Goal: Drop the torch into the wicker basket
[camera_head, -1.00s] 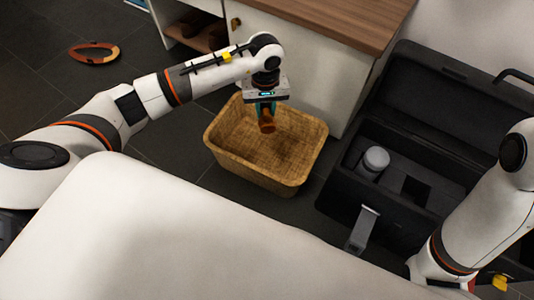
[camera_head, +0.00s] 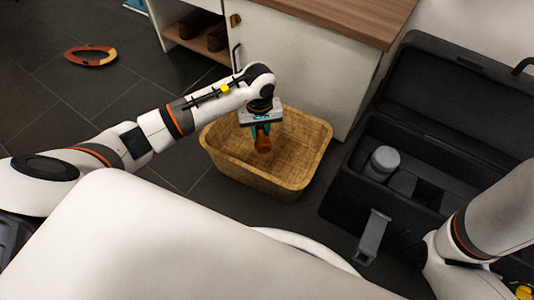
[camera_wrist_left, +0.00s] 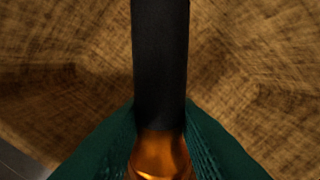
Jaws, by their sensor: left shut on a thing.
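The wicker basket (camera_head: 305,178) is a tan woven open bin on the dark floor, in front of a white cabinet. My left gripper (camera_head: 262,131) points down over the basket's opening and is shut on the torch. The torch's copper-brown end (camera_head: 263,144) shows below the fingers. In the left wrist view, the torch (camera_wrist_left: 160,70) has a black shaft and a shiny copper part between the green finger pads (camera_wrist_left: 158,150). Woven basket walls fill the background there. Part of the torch is hidden by the fingers. My right arm shows at the right, but its gripper is out of view.
A black open case (camera_head: 345,190) with a grey cylinder (camera_head: 382,163) stands right of the basket. The white cabinet (camera_head: 300,65) with a wooden top is close behind it. An orange-brown ring (camera_head: 92,55) lies on the floor, upper left. Floor left of the basket is clear.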

